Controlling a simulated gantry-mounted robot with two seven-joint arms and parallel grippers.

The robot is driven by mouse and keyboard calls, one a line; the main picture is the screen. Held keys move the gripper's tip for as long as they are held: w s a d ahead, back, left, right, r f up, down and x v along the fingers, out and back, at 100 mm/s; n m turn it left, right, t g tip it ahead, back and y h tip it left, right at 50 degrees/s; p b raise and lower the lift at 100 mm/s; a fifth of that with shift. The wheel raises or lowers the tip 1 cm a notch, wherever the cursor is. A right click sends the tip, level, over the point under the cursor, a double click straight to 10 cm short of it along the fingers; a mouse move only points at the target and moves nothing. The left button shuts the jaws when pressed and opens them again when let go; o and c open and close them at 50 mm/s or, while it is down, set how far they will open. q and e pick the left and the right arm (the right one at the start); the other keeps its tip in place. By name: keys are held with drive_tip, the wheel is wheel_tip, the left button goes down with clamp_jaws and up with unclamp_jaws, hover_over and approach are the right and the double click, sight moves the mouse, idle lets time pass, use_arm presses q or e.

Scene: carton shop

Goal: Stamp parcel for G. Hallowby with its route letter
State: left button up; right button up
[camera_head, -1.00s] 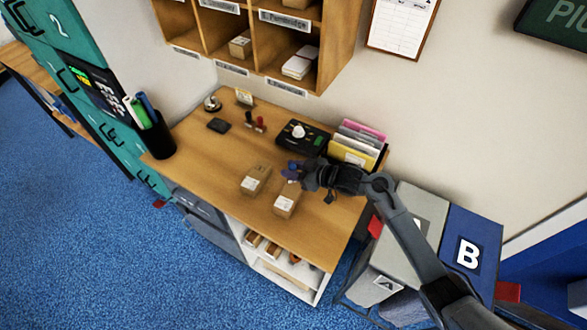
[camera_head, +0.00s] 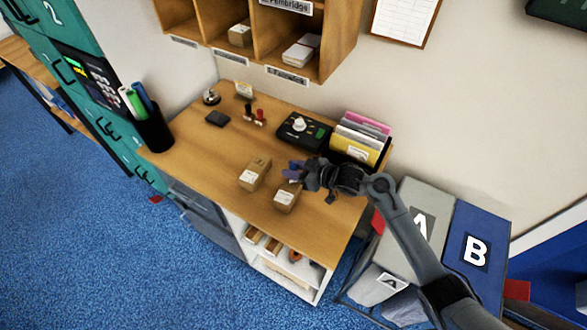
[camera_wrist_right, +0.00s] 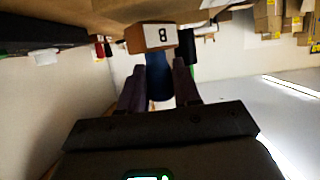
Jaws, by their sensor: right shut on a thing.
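My right gripper (camera_head: 297,168) is shut on a blue-handled stamp (camera_head: 290,173). In the right wrist view the stamp's blue handle (camera_wrist_right: 158,83) is between the fingers, and a brown block with a white "B" label is at its far end. The gripper is at the back edge of the right-hand parcel (camera_head: 286,197), a brown box with a white label on the counter; contact is unclear. A second brown parcel (camera_head: 255,173) lies just left of it. Names on both labels are too small to read. My left gripper is not in view.
A red and a black stamp (camera_head: 253,115) stand farther back on the counter (camera_head: 215,150). A black device (camera_head: 303,131) and a file holder (camera_head: 360,140) stand behind the gripper. A pen cup (camera_head: 152,130) is at left. Bins marked A and B (camera_head: 475,250) are at right.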

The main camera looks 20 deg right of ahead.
drive_tip(key=shift+f, duration=0.35)
idle(0.6)
drive_tip(key=shift+f+b, duration=0.2)
drive_tip(key=shift+b, duration=0.15)
drive_tip(key=shift+f, duration=0.2)
idle(1.1)
wheel_tip(320, 180, up, 2)
drive_tip(key=p, duration=0.2)
drive_tip(key=shift+r+p, duration=0.25)
drive_tip(key=shift+p, duration=0.1)
wheel_tip(320, 180, up, 5)
drive_tip(key=p, duration=0.4)
drive_tip(key=shift+f, duration=0.1)
idle(0.6)
